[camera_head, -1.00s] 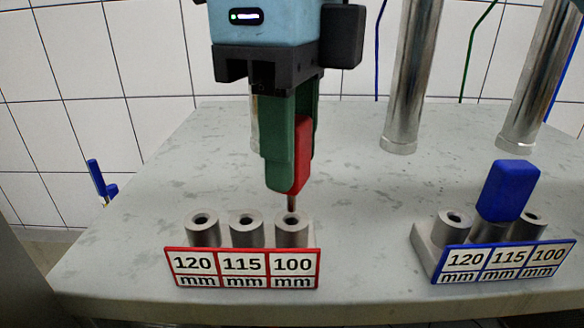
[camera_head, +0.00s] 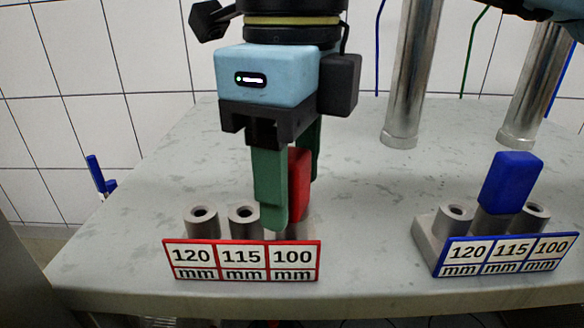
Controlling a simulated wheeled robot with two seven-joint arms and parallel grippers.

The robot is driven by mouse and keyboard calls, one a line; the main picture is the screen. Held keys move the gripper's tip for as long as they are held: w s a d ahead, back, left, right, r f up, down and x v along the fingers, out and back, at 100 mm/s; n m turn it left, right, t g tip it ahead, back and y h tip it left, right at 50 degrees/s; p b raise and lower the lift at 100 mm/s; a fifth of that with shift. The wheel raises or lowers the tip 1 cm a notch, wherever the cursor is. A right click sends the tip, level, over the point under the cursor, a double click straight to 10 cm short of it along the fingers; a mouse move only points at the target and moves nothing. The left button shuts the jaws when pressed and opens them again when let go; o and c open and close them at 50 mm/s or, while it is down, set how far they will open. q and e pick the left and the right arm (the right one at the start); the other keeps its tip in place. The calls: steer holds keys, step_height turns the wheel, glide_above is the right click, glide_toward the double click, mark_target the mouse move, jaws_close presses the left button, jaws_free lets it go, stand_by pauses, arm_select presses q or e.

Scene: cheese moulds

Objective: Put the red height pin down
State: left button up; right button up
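The red height pin (camera_head: 299,185) stands with its block-shaped head low over the 100 mm socket of the red-labelled holder (camera_head: 242,260). My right gripper (camera_head: 289,215) points straight down around the red head, one green finger in front and one behind. The fingers look spread, with a gap between the front finger and the head. The front finger hides part of the head and most of the 100 mm socket, so the pin's metal shaft is out of sight. The 120 mm socket (camera_head: 201,222) and 115 mm socket (camera_head: 244,222) are empty. My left gripper is not in view.
A blue pin (camera_head: 508,182) stands in the middle socket of the blue-labelled holder (camera_head: 503,255) at the right. Two metal columns (camera_head: 406,90) (camera_head: 530,95) rise at the back. The grey table (camera_head: 150,180) is clear at left and between the holders.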

stand_by(0.4)
steer(key=shift+r+p, duration=0.6)
step_height(320, 180, up, 12)
steer(key=shift+f, duration=0.15)
stand_by(0.4)
